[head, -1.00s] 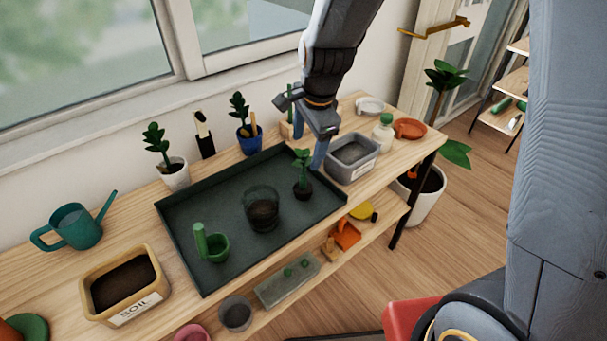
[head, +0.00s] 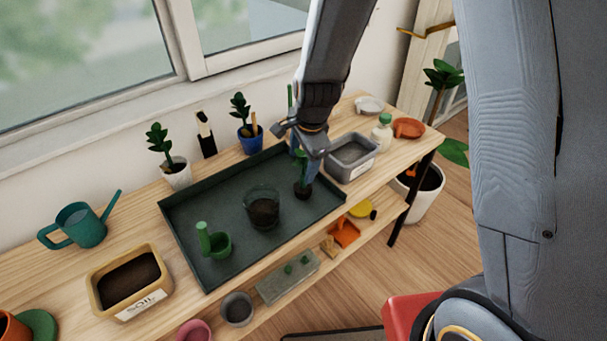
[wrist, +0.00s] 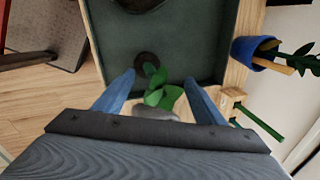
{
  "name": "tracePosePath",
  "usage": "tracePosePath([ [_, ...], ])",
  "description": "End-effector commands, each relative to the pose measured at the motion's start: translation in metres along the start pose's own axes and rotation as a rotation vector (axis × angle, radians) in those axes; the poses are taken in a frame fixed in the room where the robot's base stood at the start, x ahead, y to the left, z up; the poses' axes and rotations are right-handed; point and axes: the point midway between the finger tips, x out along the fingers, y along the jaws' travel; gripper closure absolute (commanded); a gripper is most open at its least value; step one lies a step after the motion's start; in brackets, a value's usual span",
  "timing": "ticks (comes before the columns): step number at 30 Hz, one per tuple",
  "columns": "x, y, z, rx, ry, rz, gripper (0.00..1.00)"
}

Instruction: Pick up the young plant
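The young plant (head: 302,188) has green leaves and a dark root ball, and stands upright at the right end of the dark green tray (head: 227,269). In the wrist view the plant (wrist: 155,88) shows between the two blue fingers. My gripper (head: 304,168) is right over the plant, with its fingers partly hiding the leaves in the head view. In the wrist view my gripper (wrist: 158,92) is open, with a gap on both sides of the plant. I cannot see either finger touching it.
A clear pot with soil (head: 262,208) and a green scoop (head: 213,243) are in the tray. A grey bin (head: 351,158) stands just right of the tray. A blue pot (head: 249,142) and a white pot (head: 175,175), both with plants, stand behind it.

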Motion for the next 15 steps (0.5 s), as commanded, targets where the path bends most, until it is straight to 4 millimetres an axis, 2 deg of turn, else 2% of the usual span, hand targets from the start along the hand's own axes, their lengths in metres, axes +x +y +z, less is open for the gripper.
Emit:
tracePosePath([
  [1, -0.0001, 0.0001, 0.0000, 0.000, 0.000, 0.000, 0.45],
  [9, -0.0002, 0.0002, -0.0001, 0.000, 0.000, 0.000, 0.91],
  [15, -0.0004, 0.0000, -0.0001, 0.000, 0.000, 0.000, 0.91],
])
